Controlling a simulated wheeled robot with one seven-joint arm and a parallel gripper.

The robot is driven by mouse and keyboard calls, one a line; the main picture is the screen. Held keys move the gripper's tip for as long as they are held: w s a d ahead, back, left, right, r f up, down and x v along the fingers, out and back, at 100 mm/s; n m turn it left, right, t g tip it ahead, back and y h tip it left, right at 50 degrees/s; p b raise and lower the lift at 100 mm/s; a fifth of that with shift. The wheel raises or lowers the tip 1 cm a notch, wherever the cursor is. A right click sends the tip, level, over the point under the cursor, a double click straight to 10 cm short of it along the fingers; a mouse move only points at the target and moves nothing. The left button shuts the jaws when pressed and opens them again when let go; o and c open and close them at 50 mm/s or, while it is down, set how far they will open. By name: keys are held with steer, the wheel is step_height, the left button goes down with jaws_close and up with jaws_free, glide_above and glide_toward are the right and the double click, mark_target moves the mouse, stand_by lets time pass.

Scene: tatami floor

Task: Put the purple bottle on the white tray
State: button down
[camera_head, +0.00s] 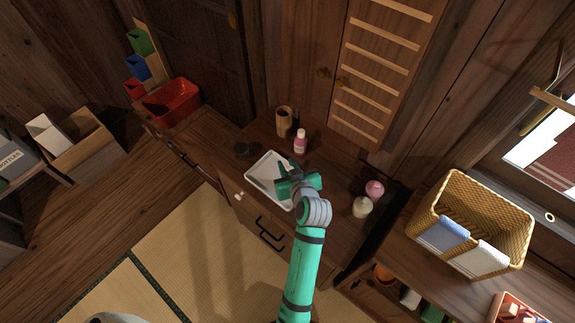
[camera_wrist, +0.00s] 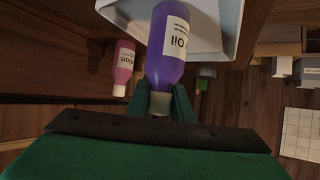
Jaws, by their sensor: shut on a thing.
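The purple bottle (camera_wrist: 168,45), with a white label reading "Oil", is held at its pale cap end between the fingers of my gripper (camera_wrist: 165,104) in the wrist view. Its body overlaps the white tray (camera_wrist: 222,50) in that view; I cannot tell whether it touches the tray. In the head view the white tray (camera_head: 262,168) lies on the wooden cabinet top, and my gripper (camera_head: 291,186) is over its right part. My gripper and arm hide the bottle there.
A pink lotion bottle (camera_head: 300,142) stands just behind the tray, with a brown cup (camera_head: 284,121) beyond it. A dark round item (camera_head: 242,150) is left of the tray. A pink jar (camera_head: 375,190) and a cream jar (camera_head: 362,207) stand to the right.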

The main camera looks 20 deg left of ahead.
steer(key=c, duration=1.6)
jaws_free()
steer(key=shift+f, duration=0.1)
steer(key=shift+o, duration=0.2)
steer(key=v, duration=1.2)
steer(key=s+d+f+m+t+h, duration=0.1)
steer(key=s+d+f, duration=0.1)
steer(key=s+d, duration=0.1)
steer(key=s+d+f+m+h, duration=0.2)
steer(key=s+f, duration=0.1)
steer(key=shift+d+f+m+t, duration=0.15)
steer(key=shift+d+m+t, duration=0.15)
steer(key=shift+d+t, duration=0.1)
steer(key=s+d+r+m+t+h, duration=0.2)
steer(key=s+d, duration=0.1)
steer(key=s, duration=0.8)
steer(key=s+d+r+m+t+h, duration=0.1)
steer(key=s+d+r+h, duration=0.1)
steer(key=s, duration=0.9)
steer(key=shift+d+r+m+t, duration=0.4)
steer(key=shift+r, duration=0.1)
